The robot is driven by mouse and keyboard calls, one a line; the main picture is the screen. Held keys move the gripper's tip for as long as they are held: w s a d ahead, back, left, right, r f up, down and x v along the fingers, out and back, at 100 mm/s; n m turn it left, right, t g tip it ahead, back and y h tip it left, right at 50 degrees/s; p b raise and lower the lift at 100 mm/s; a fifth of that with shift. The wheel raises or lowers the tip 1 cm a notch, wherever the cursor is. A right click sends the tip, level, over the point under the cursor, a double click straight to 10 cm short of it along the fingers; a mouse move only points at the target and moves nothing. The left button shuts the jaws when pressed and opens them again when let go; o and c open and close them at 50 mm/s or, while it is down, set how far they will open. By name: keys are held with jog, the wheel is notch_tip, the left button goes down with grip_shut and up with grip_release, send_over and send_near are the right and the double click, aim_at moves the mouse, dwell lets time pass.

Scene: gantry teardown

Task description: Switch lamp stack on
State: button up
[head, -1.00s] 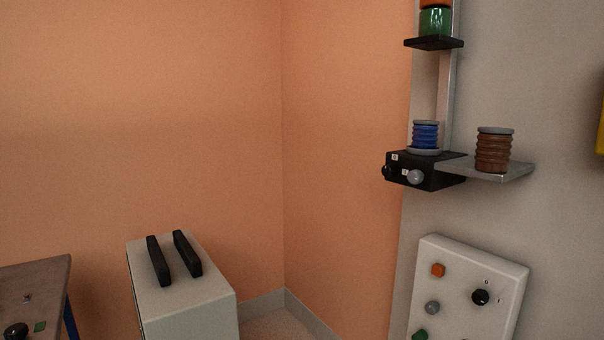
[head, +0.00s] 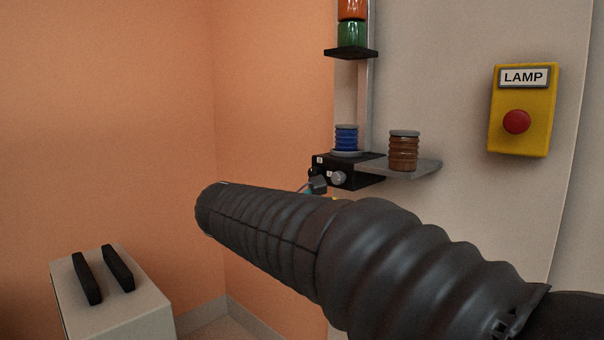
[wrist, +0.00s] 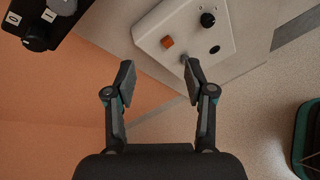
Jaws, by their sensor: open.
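The lamp stack (head: 352,32) stands on a wall pole, with orange and green segments showing on a black bracket; its top is cut off. A yellow box marked LAMP (head: 523,132) with a red button (head: 517,122) hangs on the wall to the right. My gripper (wrist: 158,78) is open and empty; in the head view, my arm mostly hides it, just below the black box.
Blue (head: 346,139) and brown (head: 404,152) ribbed modules stand on the box and the grey shelf (head: 428,168). A white panel (wrist: 230,32) with an orange button and black knob lies beyond my fingertips. A pale cabinet (head: 128,305) with black handles stands lower left.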

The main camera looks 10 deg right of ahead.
aim_at(312, 173)
jog(key=w+a+r+n+t+h, duration=0.3)
jog(key=w+a+r+n, duration=0.3)
jog(key=a, duration=0.4)
jog(key=shift+m+h, duration=0.3)
jog(key=shift+m, duration=0.4)
jog(key=x, duration=0.4)
jog(key=r+x, duration=0.1)
jog(key=x, duration=0.9)
jog(key=shift+w+a+r, duration=0.15)
jog(key=shift+w+r, duration=0.2)
jog(key=shift+w, duration=0.15)
jog(key=shift+c, duration=0.2)
grip_shut()
